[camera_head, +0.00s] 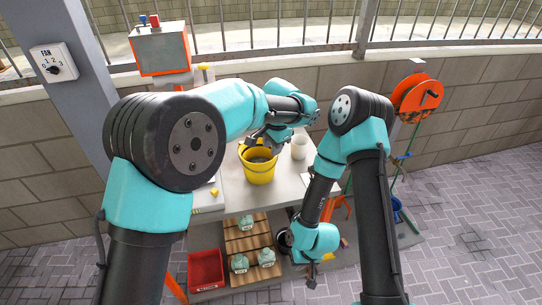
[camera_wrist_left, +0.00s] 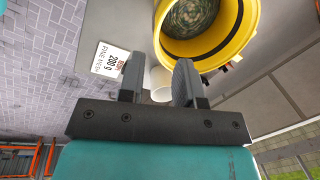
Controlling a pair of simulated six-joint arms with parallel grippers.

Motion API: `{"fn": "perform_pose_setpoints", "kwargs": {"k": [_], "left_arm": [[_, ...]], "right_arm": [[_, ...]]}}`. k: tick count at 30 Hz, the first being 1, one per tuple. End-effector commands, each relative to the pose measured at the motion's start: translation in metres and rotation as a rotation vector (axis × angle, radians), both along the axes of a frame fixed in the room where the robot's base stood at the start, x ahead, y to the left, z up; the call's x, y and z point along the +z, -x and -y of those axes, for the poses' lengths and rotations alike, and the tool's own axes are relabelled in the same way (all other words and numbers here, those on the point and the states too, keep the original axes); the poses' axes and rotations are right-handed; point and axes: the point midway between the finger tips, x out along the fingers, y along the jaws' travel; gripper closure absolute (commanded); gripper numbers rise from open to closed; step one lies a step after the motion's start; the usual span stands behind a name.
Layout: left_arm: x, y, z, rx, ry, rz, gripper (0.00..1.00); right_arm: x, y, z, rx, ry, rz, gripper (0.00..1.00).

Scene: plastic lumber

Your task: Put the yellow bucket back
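The yellow bucket (camera_head: 258,173) stands upright on the grey worktop, with dark mottled contents inside. In the left wrist view the bucket (camera_wrist_left: 240,52) fills the upper right, its rim close to the right-hand finger. My left gripper (camera_head: 262,142) is above the bucket's far side. In its wrist view the two fingers (camera_wrist_left: 158,80) are well apart, with nothing gripped between them. I cannot tell whether one finger touches the rim. My right gripper (camera_head: 312,280) hangs low in front of the bench, away from the bucket. Its fingers are too small to read.
A white cup (camera_head: 299,148) stands right of the bucket. A printed card (camera_wrist_left: 110,60) reads "200 g". Below are a red bin (camera_head: 206,270) and a wooden rack (camera_head: 248,238) with several pale green items. An orange reel (camera_head: 417,97) stands at right. A block wall backs the bench.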

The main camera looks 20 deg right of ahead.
Motion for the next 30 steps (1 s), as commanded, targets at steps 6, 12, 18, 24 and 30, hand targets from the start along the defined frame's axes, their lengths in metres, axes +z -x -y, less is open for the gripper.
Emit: {"fn": "perform_pose_setpoints", "kwargs": {"k": [6,12,18,24,30], "left_arm": [[0.022,0.003,0.002,0.000,0.001,0.001,0.68],[0.024,0.004,0.001,0.000,-0.001,0.000,0.68],[0.024,0.004,0.001,0.000,0.000,0.000,0.68],[0.024,0.004,0.001,0.000,0.000,0.000,0.68],[0.028,-0.002,-0.004,0.009,0.023,0.013,0.68]], "right_arm": [[0.000,0.000,0.000,0.000,0.000,0.000,1.00],[0.000,0.000,0.000,0.000,0.000,0.000,1.00],[0.000,0.000,0.000,0.000,0.000,0.000,1.00],[0.000,0.000,0.000,0.000,0.000,0.000,1.00],[0.000,0.000,0.000,0.000,0.000,0.000,1.00]]}}
